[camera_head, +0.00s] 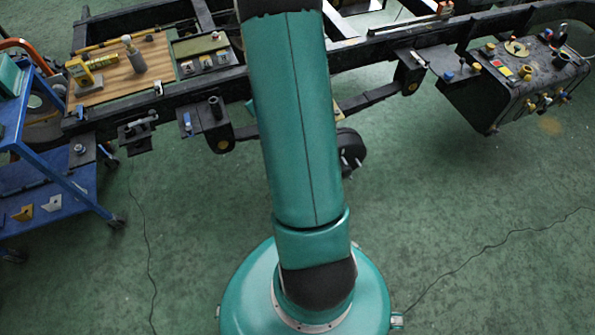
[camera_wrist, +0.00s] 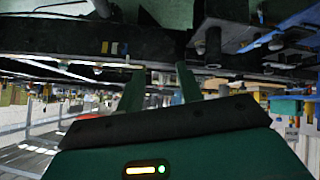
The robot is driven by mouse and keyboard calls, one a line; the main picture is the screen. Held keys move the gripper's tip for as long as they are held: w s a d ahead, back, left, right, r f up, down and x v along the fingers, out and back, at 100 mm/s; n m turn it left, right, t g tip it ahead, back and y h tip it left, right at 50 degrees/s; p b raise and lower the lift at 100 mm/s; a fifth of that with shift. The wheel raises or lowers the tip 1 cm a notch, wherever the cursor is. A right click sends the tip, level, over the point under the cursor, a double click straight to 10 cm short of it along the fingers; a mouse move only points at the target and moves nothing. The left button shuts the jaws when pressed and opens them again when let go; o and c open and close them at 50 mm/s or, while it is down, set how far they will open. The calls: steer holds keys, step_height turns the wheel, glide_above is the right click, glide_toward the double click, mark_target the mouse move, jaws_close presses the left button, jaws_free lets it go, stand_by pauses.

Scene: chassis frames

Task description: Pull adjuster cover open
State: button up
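My gripper (camera_wrist: 160,85) shows in the wrist view with its two green fingers apart and nothing seen between them. The fingers point at a dark chassis beam (camera_wrist: 150,45) across the upper part of that view. In the head view my arm covers the middle of the chassis frame (camera_head: 385,47), and my gripper is out of sight. I cannot tell for certain which part is the adjuster cover. Dark brackets with small fittings (camera_head: 203,120) hang on the near rail, left of my arm. A dark rounded part (camera_head: 350,150) shows just right of my arm, below the rail.
A blue cart (camera_head: 60,165) stands at the left. A wooden board (camera_head: 125,75) with a bottle and a yellow item lies on the frame. A black tank (camera_head: 515,80) with coloured caps is at the right. Green floor is open in front, with thin cables on it.

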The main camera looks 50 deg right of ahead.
steer(key=s+d+f, duration=0.2)
steer(key=s+f, duration=0.1)
steer(key=f, duration=0.3)
steer(key=s+d+f, duration=0.2)
steer(key=d+f, duration=0.1)
steer(key=f, duration=0.3)
steer(key=s+a+f+m+t+h, duration=0.1)
steer(key=s+a+f+m+t, duration=0.15)
steer(key=s+f, duration=0.75)
steer(key=s+a+f+m+t+h, duration=0.15)
steer(key=s+a+f, duration=0.25)
steer(key=s+f, duration=0.6)
steer(key=a+f+x, duration=0.1)
steer(key=f+x, duration=0.1)
steer(key=x, duration=1.4)
steer(key=shift+s+g, duration=0.2)
steer(key=shift+g, duration=0.1)
steer(key=shift+f, duration=0.1)
steer(key=shift+d, duration=0.1)
jaws_close()
